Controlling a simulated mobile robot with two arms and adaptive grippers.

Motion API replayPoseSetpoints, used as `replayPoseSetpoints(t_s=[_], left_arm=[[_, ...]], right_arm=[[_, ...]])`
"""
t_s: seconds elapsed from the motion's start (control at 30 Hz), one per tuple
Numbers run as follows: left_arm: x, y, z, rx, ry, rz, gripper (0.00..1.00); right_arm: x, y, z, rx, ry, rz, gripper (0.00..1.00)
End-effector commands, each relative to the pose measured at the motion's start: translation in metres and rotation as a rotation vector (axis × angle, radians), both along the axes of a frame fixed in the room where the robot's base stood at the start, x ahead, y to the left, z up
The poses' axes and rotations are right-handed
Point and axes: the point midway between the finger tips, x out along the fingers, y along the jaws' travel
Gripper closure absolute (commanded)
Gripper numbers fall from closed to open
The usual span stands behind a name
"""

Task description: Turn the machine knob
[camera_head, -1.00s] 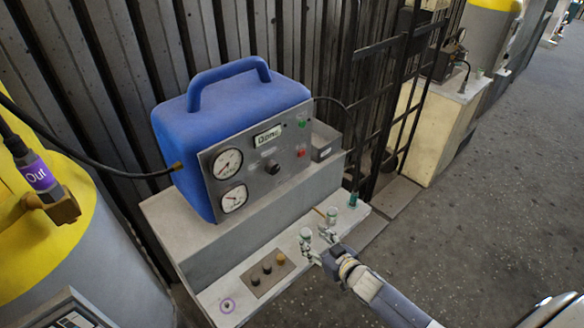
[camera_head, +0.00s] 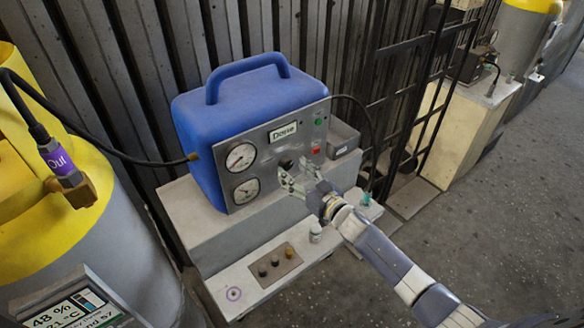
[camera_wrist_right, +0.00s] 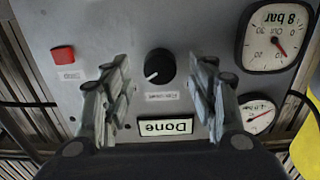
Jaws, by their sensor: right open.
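The blue machine (camera_head: 250,100) has a grey front panel (camera_head: 262,185) with two gauges and a small display (camera_head: 283,132) reading "Done". The black round knob (camera_head: 287,165) is on this panel, partly close behind my right gripper (camera_head: 297,178). In the right wrist view the knob (camera_wrist_right: 160,66) has a white pointer mark and lies between the two spread fingers of the right gripper (camera_wrist_right: 163,72). The fingers are apart with visible gaps on both sides of the knob. The display (camera_wrist_right: 166,127) appears upside down there. My left gripper is not in view.
A red button (camera_wrist_right: 63,54) is beside the fingers, and gauges (camera_wrist_right: 273,38) are on the other side. A yellow tank (camera_head: 30,170) stands at left.

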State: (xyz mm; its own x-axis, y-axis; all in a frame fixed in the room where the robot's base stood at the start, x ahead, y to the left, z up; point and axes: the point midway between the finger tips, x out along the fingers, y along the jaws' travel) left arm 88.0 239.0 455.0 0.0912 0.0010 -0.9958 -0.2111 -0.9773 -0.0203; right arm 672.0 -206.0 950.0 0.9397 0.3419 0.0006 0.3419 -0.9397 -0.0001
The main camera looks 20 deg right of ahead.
Motion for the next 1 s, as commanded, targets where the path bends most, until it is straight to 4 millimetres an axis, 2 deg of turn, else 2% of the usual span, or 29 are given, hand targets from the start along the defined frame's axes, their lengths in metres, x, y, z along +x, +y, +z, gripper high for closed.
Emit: replayPoseSetpoints(t_s=[0.2,0.57,0.7,0.77,1.0], left_arm=[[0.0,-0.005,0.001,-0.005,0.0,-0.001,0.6],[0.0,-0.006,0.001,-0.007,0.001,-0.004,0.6],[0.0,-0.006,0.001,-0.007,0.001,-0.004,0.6],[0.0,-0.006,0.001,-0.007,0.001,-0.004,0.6],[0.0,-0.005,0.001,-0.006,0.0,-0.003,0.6]], right_arm=[[0.017,0.006,0.0,0.001,0.0,-0.001,0.47],[0.019,0.007,-0.001,0.0,0.001,-0.001,0.47],[0.019,0.007,-0.001,0.0,0.001,-0.001,0.78],[0.019,0.007,-0.001,0.0,0.001,-0.001,0.91],[0.019,0.007,-0.001,-0.005,-0.001,0.0,0.91]])
